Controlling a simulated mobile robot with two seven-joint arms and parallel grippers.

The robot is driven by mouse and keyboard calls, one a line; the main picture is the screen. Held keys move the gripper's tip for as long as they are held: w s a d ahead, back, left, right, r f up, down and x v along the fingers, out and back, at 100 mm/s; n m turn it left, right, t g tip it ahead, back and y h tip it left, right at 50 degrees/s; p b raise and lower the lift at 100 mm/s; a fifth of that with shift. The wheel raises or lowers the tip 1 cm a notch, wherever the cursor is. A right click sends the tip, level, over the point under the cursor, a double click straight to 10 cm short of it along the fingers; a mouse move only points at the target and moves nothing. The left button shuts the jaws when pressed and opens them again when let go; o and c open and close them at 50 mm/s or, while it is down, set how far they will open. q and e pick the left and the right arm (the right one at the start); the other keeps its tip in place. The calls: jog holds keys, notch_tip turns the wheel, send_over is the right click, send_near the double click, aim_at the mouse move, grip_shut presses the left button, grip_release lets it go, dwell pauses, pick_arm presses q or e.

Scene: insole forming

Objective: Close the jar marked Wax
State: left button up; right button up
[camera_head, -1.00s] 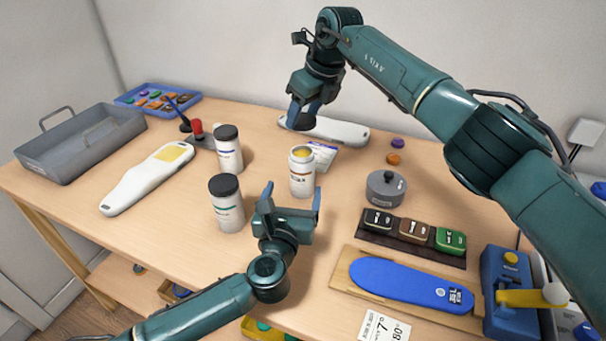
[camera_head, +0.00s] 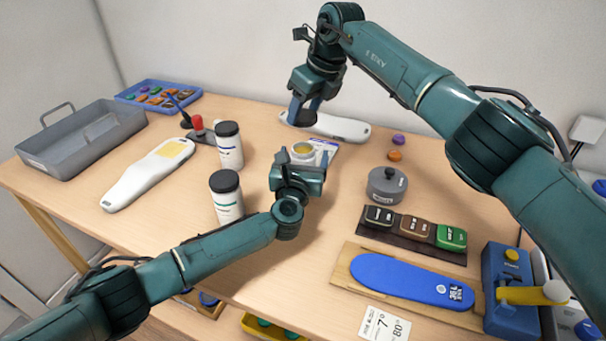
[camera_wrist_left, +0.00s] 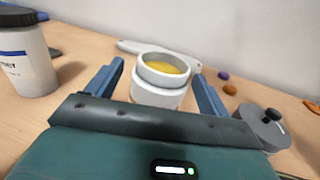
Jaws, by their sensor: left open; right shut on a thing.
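The open white jar (camera_head: 303,151) with yellow contents stands upright on the table; its label is hidden behind my left gripper now. It also shows in the left wrist view (camera_wrist_left: 159,93), between the two blue fingers. My left gripper (camera_head: 302,160) is open, with a finger on either side of the jar; I cannot tell whether they touch it.
Two jars with black lids (camera_head: 229,146) (camera_head: 227,197) stand left of the open jar. A white insole (camera_head: 340,128) lies behind. A grey tray (camera_head: 80,145) is far left.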

pick_arm(q)
jog(key=shift+w, duration=0.25)
jog(key=c, duration=1.5)
jog(key=shift+o, duration=0.2)
pick_arm(e)
send_over(299, 150)
jog(key=s+d, duration=0.1)
jog(key=d, duration=0.1)
jog(key=shift+s+a+f, duration=0.1)
jog(key=shift+a+f, duration=0.05)
jog(key=shift+f, duration=1.1)
jog(key=shift+s+a+f, duration=0.1)
jog(key=shift+f, duration=1.1)
jog(key=shift+f, duration=0.9)
jog(key=shift+f, duration=0.5)
